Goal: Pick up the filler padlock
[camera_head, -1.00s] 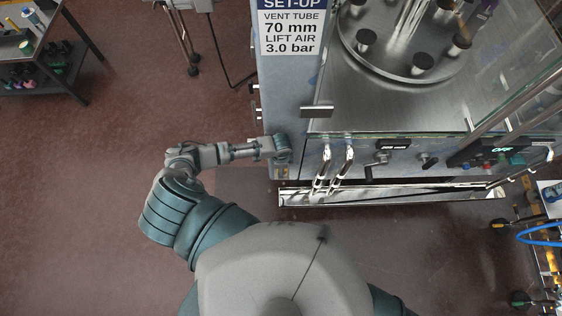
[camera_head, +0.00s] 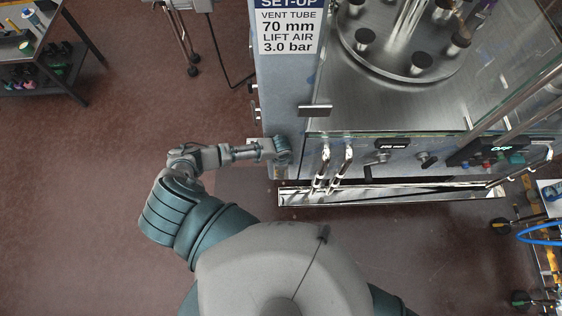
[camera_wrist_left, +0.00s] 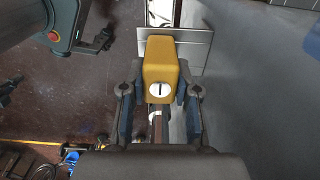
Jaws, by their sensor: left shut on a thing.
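The padlock (camera_wrist_left: 160,80) shows in the left wrist view as a yellow-orange block with a white round face bearing a dark slot. My left gripper (camera_wrist_left: 159,92) has a dark finger on each side of it and is shut on it. A flat metal plate (camera_wrist_left: 192,50) stands right behind the padlock. In the head view my left gripper (camera_head: 282,150) is at the lower left corner of the filler (camera_head: 385,100); the padlock cannot be made out there. My right gripper is out of view.
Two bright metal handles (camera_head: 330,168) and a metal ledge (camera_head: 400,193) are right of my left gripper. A set-up sign (camera_head: 289,27) is on the filler. A dark cart (camera_head: 50,60) stands far left. The floor (camera_head: 110,190) between is clear.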

